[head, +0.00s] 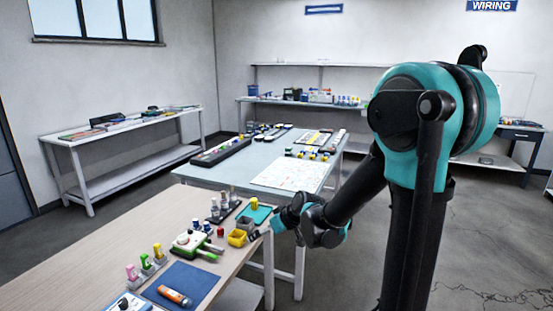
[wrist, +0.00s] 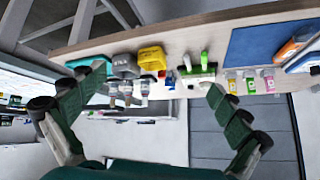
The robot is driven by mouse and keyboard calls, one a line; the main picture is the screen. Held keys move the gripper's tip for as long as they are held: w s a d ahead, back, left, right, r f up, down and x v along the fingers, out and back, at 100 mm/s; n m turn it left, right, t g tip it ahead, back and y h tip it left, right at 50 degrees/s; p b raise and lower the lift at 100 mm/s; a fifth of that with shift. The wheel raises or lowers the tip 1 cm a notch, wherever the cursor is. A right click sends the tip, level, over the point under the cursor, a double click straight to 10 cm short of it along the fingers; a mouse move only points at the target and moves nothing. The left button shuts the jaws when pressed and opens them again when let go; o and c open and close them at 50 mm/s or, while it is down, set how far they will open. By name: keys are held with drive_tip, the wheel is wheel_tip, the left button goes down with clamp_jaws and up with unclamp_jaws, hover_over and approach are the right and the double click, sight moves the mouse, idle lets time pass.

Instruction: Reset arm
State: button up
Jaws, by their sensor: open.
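My arm, teal and black, rises at the right of the head view and bends down to the left. My gripper (head: 262,232) is small in that view, at the right edge of the wooden bench (head: 75,248), close to a yellow bin (head: 237,238). In the wrist view my gripper (wrist: 155,86) shows two dark green fingers spread wide, with nothing held between them. Beyond the fingers, the yellow bin (wrist: 151,59), a grey bin (wrist: 124,66) and a white and green device (wrist: 195,72) sit on the bench. Whether a finger touches the bench is unclear.
The bench also holds small bottles (head: 224,203), a teal tray (head: 262,214), a rack of colored tubes (head: 145,270) and a blue mat (head: 205,282) with an orange tool (head: 174,296). A grey table (head: 225,176) with parts stands behind. Open floor lies at the right.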

drive_tip(key=s+d+f+m+h, duration=0.2)
drive_tip(key=s+d+m+h, duration=0.1)
drive_tip(key=s+d, duration=0.7)
drive_tip(key=s+d+f+m+g+h, duration=0.1)
drive_tip(key=s+d+f+m+h, duration=0.2)
drive_tip(key=s+d, duration=0.7)
drive_tip(key=d+m, duration=0.1)
drive_tip(key=d, duration=0.2)
drive_tip(key=shift+f+g, duration=0.25)
drive_tip(key=shift+g, duration=0.05)
